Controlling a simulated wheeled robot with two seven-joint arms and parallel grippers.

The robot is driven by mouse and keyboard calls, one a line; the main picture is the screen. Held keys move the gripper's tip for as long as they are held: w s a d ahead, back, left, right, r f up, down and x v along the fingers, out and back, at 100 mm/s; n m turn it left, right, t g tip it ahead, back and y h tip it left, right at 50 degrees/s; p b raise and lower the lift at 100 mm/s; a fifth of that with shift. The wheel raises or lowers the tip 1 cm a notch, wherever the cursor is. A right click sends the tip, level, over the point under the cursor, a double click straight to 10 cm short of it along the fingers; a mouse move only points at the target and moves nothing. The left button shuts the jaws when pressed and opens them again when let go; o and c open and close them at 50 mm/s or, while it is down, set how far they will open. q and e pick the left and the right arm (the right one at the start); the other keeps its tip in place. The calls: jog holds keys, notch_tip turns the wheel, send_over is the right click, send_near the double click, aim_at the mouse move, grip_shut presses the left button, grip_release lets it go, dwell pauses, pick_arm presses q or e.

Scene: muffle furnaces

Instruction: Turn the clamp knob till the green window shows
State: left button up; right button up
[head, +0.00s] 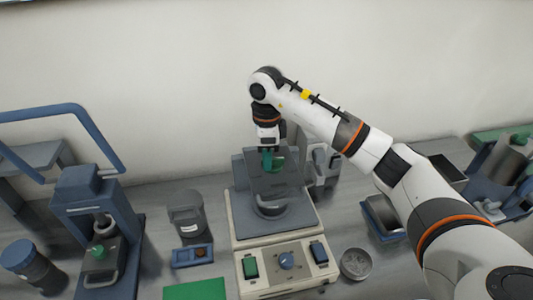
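A cream-based machine (235,240) with a grey upper frame stands in the middle of the bench. A green part (273,161), possibly the clamp knob, shows at the top of its frame. My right gripper (268,149) points down onto this green part, with its fingers at or around it. The fingers are small and dark, so I cannot tell whether they are shut on it. I cannot make out a green window. My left gripper is out of view.
A blue press-like device (75,205) with a green knob (97,252) stands left. A grey jar (187,218), a blue tray (192,256) and a green mat (195,290) lie between. A round metal dish (355,264) and a metal tray (382,215) are right.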

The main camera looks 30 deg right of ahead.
grip_shut()
jog(key=shift+m+b, duration=0.45)
jog(key=shift+m, duration=0.05)
jog(key=shift+w+d+m, duration=0.1)
jog(key=shift+w+m, duration=0.05)
jog(key=shift+m, duration=0.55)
grip_release()
notch_tip(320, 180, up, 12)
jog(key=b, duration=0.1)
